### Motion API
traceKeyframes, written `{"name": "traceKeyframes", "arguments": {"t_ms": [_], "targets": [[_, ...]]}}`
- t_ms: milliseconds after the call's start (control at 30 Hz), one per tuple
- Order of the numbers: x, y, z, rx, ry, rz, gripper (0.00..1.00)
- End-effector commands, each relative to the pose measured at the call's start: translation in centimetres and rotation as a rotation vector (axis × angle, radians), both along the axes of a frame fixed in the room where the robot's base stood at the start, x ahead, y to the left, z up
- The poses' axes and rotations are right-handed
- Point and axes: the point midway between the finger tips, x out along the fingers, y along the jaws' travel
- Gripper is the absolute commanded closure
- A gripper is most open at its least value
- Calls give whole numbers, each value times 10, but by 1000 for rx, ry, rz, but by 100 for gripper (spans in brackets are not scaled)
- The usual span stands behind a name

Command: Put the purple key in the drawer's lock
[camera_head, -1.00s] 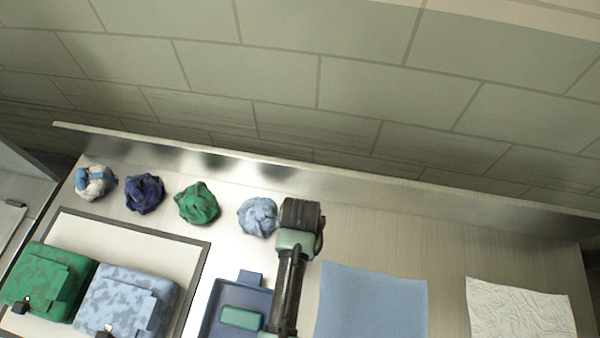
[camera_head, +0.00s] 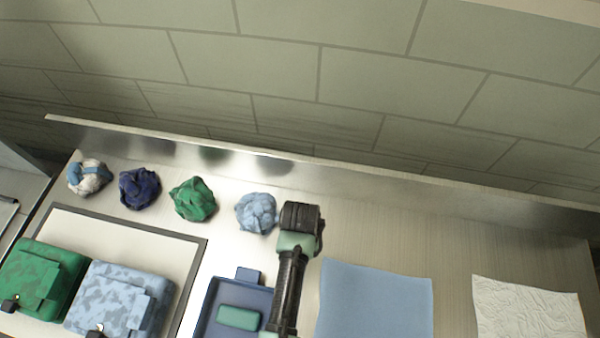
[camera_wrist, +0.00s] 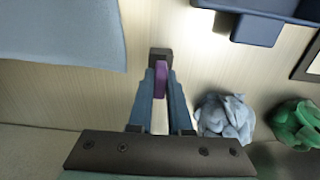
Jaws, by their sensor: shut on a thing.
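My gripper (camera_wrist: 161,85) is in the wrist view, its two blue fingers shut on the purple key (camera_wrist: 160,80). Purple shows as a narrow strip between the fingertips, and a dark block sits just past it at the tips. I cannot tell whether this block is part of the key. In the head view my arm reaches down along the right side of the blue tray, and the gripper and key are hidden. No drawer or drawer lock can be made out in either view.
A blue tray (camera_head: 206,318) holds a green block (camera_head: 238,318). A green bag (camera_head: 40,280) and a light blue patterned bag (camera_head: 118,298) lie on a framed mat (camera_head: 120,228). Several crumpled cloths line the back. A flat blue cloth (camera_head: 375,300) and a white sheet (camera_head: 528,308) lie right.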

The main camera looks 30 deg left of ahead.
Motion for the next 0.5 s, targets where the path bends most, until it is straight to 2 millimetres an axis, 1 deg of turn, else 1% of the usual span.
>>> {"name": "traceKeyframes", "arguments": {"t_ms": [267, 500], "targets": [[0, 0, 1, 0, 0, 0, 100], [0, 0, 11, 0, 0, -1, 100]]}}
